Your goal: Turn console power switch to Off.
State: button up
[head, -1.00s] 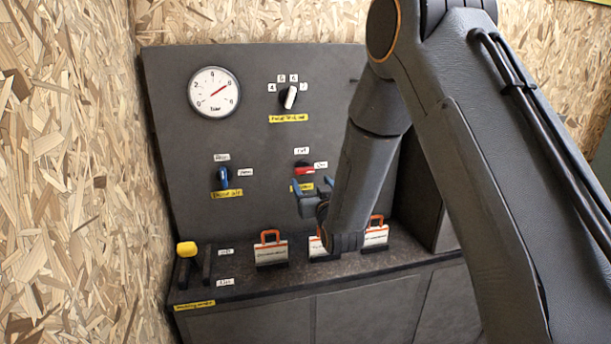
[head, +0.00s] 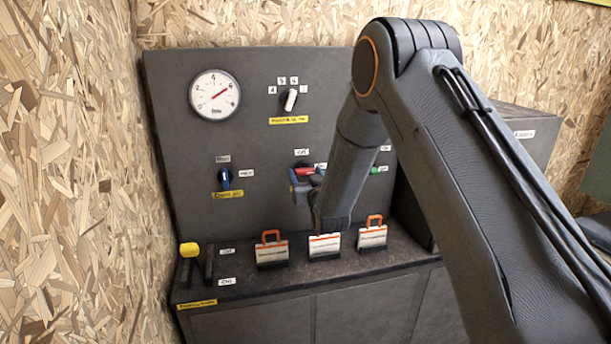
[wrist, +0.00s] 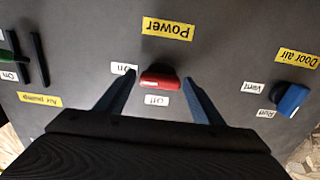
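The red power switch (head: 305,171) is on the upright console panel, with its handle lying roughly sideways toward the On label (head: 321,166). The Off label (head: 302,153) is above it. In the upside-down wrist view, the red switch (wrist: 160,79) lies between the two finger tips, near the yellow Power label (wrist: 167,29). The On label (wrist: 123,69) is at its left and the Off label (wrist: 157,100) below it. My gripper (wrist: 161,84) is open, one blue finger on each side, with visible gaps. My gripper (head: 303,187) partly covers the switch area in the head view.
A blue door air switch (head: 225,179) is left of the power switch. A selector knob (head: 290,100) and a gauge (head: 215,94) are above. Several orange-handled blocks, one of them here (head: 271,250), stand on the ledge below. A yellow-topped lever (head: 188,250) is at left.

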jog(key=c, duration=0.7)
jog(key=shift+c, duration=0.2)
jog(key=shift+n, duration=0.3)
jog(key=shift+f+n+b, duration=0.1)
jog(key=shift+n+b, duration=0.95)
jog(key=shift+n, duration=0.15)
jog(key=n+b, duration=0.2)
jog(key=n, duration=0.2)
jog(key=shift+n, duration=0.3)
jog(key=n+b, duration=0.2)
jog(key=n, duration=0.3)
jog(key=shift+a+b, duration=0.1)
jog(key=shift+b, duration=0.3)
jog(key=n+b, duration=0.1)
jog(key=n, duration=0.4)
jog(key=shift+b, duration=0.3)
jog(key=shift+n, duration=0.3)
